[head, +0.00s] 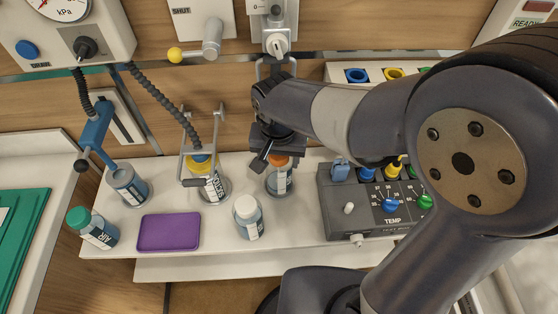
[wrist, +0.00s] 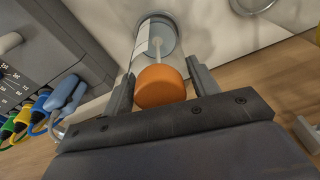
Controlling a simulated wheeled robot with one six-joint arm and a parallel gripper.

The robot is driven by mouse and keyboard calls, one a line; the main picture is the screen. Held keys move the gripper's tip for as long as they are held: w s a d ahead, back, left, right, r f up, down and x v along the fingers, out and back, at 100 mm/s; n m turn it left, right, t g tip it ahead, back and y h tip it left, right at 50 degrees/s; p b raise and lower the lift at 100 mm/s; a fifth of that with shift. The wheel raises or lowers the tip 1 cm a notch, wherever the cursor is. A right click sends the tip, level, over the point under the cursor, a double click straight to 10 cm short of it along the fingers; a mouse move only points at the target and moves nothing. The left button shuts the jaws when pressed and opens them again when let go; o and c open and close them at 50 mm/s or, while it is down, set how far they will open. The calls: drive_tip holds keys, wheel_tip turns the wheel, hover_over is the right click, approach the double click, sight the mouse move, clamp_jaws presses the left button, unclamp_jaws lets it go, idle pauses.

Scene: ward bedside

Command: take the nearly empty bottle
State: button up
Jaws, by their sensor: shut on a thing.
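A clear bottle with an orange cap (head: 279,180) stands on the white shelf in the head view. My gripper (head: 274,158) comes down from above and is shut on it near the cap. In the wrist view the orange cap (wrist: 161,86) sits between my two fingers (wrist: 160,80). The bottle's clear wall shows a white label and a thin tube inside, with greyish liquid low at its bottom. Other bottles are a yellow-capped one (head: 213,186), a white-capped one (head: 248,218) and a green-capped one marked AIR (head: 92,228).
A grey control box (head: 372,208) with knobs stands close to the right of the held bottle. A purple tray (head: 168,232) lies at the left. A canister (head: 127,187) hangs by a blue holder (head: 95,127). Metal brackets and hoses reach down from the wall. The shelf's front edge is near.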

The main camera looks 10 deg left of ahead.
wheel_tip(320, 180, up, 6)
drive_tip(key=shift+s+f, duration=0.1)
drive_tip(key=shift+f, duration=0.15)
drive_tip(key=s+d+b, duration=0.1)
drive_tip(key=s+d, duration=0.1)
drive_tip(key=s, duration=0.7)
drive_tip(key=s+d+b, duration=0.2)
drive_tip(key=s, duration=0.8)
drive_tip(key=shift+d+f, duration=0.15)
drive_tip(key=shift+d, duration=0.15)
